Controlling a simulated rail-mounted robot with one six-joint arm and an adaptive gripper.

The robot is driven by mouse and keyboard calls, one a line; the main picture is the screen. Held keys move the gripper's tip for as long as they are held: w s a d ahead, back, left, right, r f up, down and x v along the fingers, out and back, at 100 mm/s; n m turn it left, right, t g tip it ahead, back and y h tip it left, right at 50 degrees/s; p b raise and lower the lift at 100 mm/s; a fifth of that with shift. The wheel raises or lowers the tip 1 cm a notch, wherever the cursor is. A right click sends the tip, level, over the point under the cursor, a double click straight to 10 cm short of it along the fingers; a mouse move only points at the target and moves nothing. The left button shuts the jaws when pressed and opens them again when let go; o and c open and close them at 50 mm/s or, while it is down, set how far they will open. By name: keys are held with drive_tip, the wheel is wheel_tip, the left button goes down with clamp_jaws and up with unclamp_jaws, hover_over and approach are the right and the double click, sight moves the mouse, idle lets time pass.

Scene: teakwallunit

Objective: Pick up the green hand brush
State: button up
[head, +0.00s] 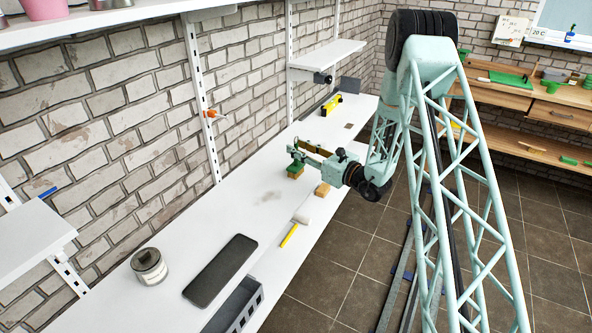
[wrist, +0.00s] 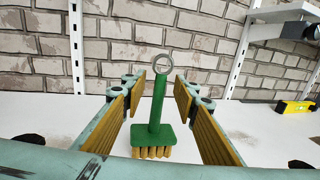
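The green hand brush (wrist: 157,112) stands upright on the white worktop, with its yellow bristles down and a grey ring at the top of its handle. In the head view its green body (head: 297,168) shows just below the fingers, and the handle is mostly hidden. My gripper (head: 302,151) is open and reaches in from the right at handle height. In the wrist view the wood-coloured finger pads of my gripper (wrist: 154,100) stand on both sides of the handle, with visible gaps. Whether the pads reach fully past the handle is hard to tell.
A wooden block (head: 322,189) and a mallet with a yellow handle (head: 290,235) lie nearer on the worktop (head: 265,195). A dark flat slab (head: 221,270), a jar (head: 149,266) and a grey bin (head: 236,308) are farther forward. A yellow level (head: 332,105) lies behind. The brick wall runs along the left.

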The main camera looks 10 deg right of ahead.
drive_tip(key=shift+w+a, duration=0.35)
drive_tip(key=shift+w, duration=0.1)
drive_tip(key=shift+c, duration=0.2)
drive_tip(key=c, duration=0.9)
drive_tip(key=shift+r, duration=0.1)
drive_tip(key=shift+r+p, duration=0.5)
drive_tip(key=shift+r, duration=1.3)
drive_tip(key=s+d, duration=0.1)
drive_tip(key=s, duration=0.4)
drive_tip(key=s+d+p, duration=0.1)
drive_tip(key=s, duration=0.4)
drive_tip(key=s+d+r, duration=0.1)
drive_tip(key=s, duration=0.4)
drive_tip(key=shift+s+d+r+p, duration=0.1)
drive_tip(key=shift+s+p, duration=0.25)
